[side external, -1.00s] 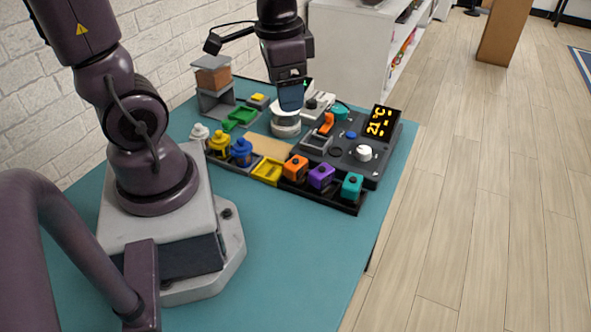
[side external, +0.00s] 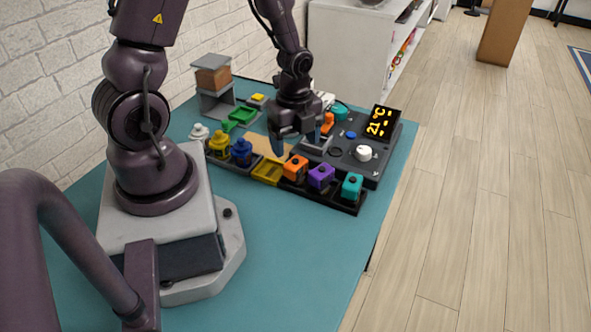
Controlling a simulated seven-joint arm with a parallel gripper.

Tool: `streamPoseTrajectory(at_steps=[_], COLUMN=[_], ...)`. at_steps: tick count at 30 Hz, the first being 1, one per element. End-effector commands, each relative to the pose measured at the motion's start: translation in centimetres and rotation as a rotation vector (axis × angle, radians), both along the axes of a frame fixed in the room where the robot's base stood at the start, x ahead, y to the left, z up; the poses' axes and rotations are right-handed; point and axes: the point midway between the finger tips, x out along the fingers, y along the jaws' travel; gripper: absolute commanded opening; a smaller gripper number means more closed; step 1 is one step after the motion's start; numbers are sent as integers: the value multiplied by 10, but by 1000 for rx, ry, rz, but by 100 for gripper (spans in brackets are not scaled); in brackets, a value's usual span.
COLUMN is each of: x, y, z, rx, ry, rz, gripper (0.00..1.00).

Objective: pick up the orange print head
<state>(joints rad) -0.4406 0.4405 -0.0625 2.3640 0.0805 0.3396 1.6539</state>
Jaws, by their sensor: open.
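The orange print head (side external: 295,167) is a small block with a dark spot on its front. It sits at the left end of a black rack (side external: 338,202), beside a purple head (side external: 321,177) and a teal head (side external: 352,186). My gripper (side external: 298,143) is open and points down, just behind and above the orange head. Its fingers are apart, one near the tan board and one near the grey tray of the dark panel. I see nothing between the fingers.
A yellow tray (side external: 267,171) adjoins the rack on the left. The dark panel (side external: 378,152) with a display lies behind right. The teal table front (side external: 285,240) is clear.

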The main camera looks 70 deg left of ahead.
Motion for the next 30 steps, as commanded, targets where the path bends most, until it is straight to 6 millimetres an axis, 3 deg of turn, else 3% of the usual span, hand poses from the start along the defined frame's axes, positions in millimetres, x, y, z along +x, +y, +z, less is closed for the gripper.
streamPoseTrajectory(at_steps=[3, 11, 21, 30], x=[0, 0, 2, 3], y=[-1, 0, 4, 4], z=[-17, -33, -75, -79], rx=[-2, -1, -1, 0], ry=[4, 2, 1, -2], rz=[0, 1, 2, 2], gripper=[75, 75, 75, 75])
